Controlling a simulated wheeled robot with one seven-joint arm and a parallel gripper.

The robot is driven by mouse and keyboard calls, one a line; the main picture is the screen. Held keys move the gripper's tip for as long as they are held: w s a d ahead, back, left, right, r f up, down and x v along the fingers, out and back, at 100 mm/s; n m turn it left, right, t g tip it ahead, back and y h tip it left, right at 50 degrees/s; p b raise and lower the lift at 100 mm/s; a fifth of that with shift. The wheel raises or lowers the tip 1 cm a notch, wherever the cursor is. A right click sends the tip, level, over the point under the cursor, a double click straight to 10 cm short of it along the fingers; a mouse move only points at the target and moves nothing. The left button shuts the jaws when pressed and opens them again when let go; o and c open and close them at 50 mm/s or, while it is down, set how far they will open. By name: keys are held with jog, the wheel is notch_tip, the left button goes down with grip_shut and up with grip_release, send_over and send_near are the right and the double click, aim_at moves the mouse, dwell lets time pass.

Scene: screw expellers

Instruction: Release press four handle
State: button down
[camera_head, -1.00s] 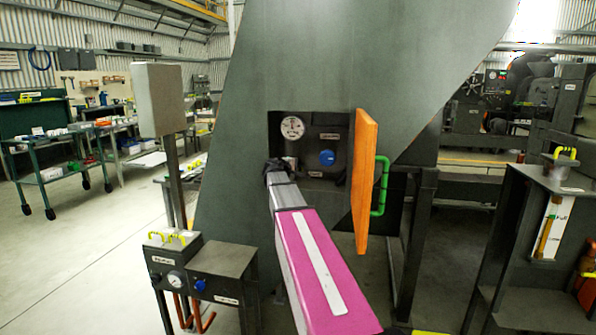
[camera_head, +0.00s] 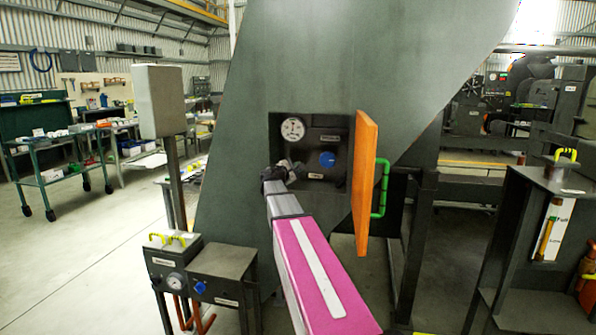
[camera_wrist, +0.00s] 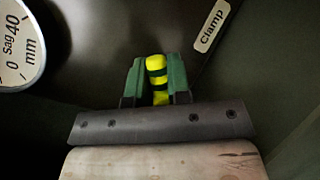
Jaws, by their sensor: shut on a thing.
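The press (camera_head: 330,60) is a tall dark grey body with a square recess in its front. My gripper (camera_head: 290,168) reaches into the left side of this recess. In the wrist view, my gripper (camera_wrist: 157,80) has its two green fingers shut on a small handle (camera_wrist: 156,64) with yellow and dark stripes. The handle stands between the fingers, its lower part hidden by the gripper. A label reading "Clamp" (camera_wrist: 211,26) is at its upper right. In the head view the handle cannot be made out.
A round gauge (camera_head: 292,129), marked "Sag mm" in the wrist view (camera_wrist: 18,42), sits above my gripper. A blue knob (camera_head: 327,159) is to its right. An orange door (camera_head: 364,185) stands open at the recess's right, with a green handle (camera_head: 381,187). A grey box on a post (camera_head: 158,100) stands left.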

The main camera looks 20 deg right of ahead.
jog(key=n, duration=0.2)
jog(key=n+t+h, duration=0.1)
jog(key=n, duration=0.1)
jog(key=n+t, duration=0.1)
jog(key=shift+w+a+r+n, duration=0.2)
jog(key=shift+a+r+n, duration=0.1)
jog(key=shift+a+n, duration=0.1)
jog(key=n+t, duration=0.1)
jog(key=n, duration=0.1)
jog(key=n+t, duration=0.1)
jog(key=n, duration=0.1)
jog(key=n+t, duration=0.1)
jog(key=n, duration=0.1)
jog(key=shift+w+a+r+n+t, duration=0.15)
jog(key=shift+w+a+n+t, duration=0.15)
jog(key=shift+a+n, duration=0.1)
jog(key=shift+n, duration=0.3)
jog(key=c, duration=1.1)
grip_release()
jog(key=v, duration=1)
jog(key=shift+s+a, duration=0.25)
jog(key=shift+s, duration=0.05)
